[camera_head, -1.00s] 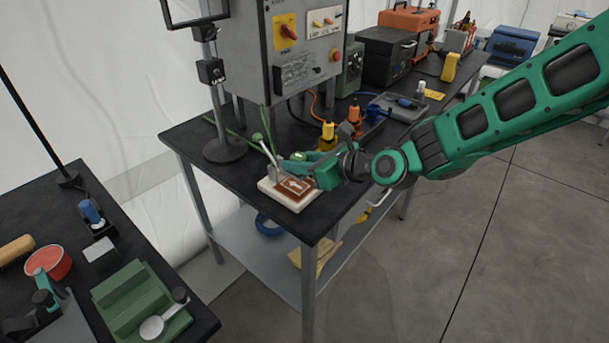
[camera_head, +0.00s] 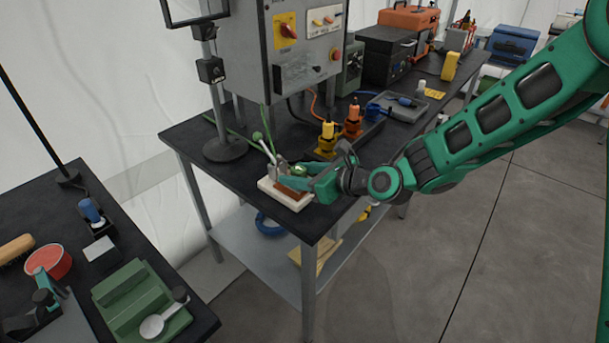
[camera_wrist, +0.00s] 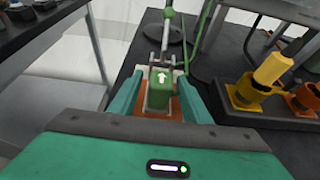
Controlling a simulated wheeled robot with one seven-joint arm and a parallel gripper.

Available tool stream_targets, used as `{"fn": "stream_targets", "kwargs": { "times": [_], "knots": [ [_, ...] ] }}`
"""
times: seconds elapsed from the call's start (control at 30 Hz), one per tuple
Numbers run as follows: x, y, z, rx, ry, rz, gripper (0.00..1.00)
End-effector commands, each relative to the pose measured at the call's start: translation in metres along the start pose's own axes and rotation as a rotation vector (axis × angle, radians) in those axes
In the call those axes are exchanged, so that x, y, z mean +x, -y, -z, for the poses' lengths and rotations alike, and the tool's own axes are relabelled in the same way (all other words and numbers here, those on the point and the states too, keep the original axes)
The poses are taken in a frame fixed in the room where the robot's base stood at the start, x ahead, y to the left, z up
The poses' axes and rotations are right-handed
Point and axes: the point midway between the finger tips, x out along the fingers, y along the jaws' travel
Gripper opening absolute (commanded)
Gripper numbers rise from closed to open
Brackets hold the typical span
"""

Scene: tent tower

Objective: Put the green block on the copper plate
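The green block (camera_wrist: 161,79) has a white arrow on it and sits between the two teal fingers of my gripper (camera_wrist: 162,82) in the wrist view. In the head view my gripper (camera_head: 302,182) is low over the plate, and the green block (camera_head: 300,169) shows just behind its fingers. I cannot tell whether the block touches the plate.
A clamp lever (camera_head: 265,149) rises right behind the plate. A grey control box (camera_head: 300,60) stands behind. A second table (camera_head: 75,225) is at the left.

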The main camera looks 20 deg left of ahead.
Motion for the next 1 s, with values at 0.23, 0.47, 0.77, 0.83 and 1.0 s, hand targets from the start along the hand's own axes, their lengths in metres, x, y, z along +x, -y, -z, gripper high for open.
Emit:
{"fn": "stream_targets", "kwargs": {
  "times": [0.23, 0.47, 0.77, 0.83, 1.0],
  "knots": [
    [-0.004, 0.001, -0.002, 0.000, -0.001, 0.001, 0.43],
    [-0.042, 0.002, -0.002, 0.000, -0.001, 0.005, 0.43],
    [-0.098, 0.001, -0.002, 0.000, -0.001, 0.003, 0.43],
    [-0.107, 0.001, -0.002, 0.001, -0.001, 0.003, 0.43],
    [-0.119, 0.000, -0.002, 0.000, -0.001, 0.001, 0.43]
  ]
}}
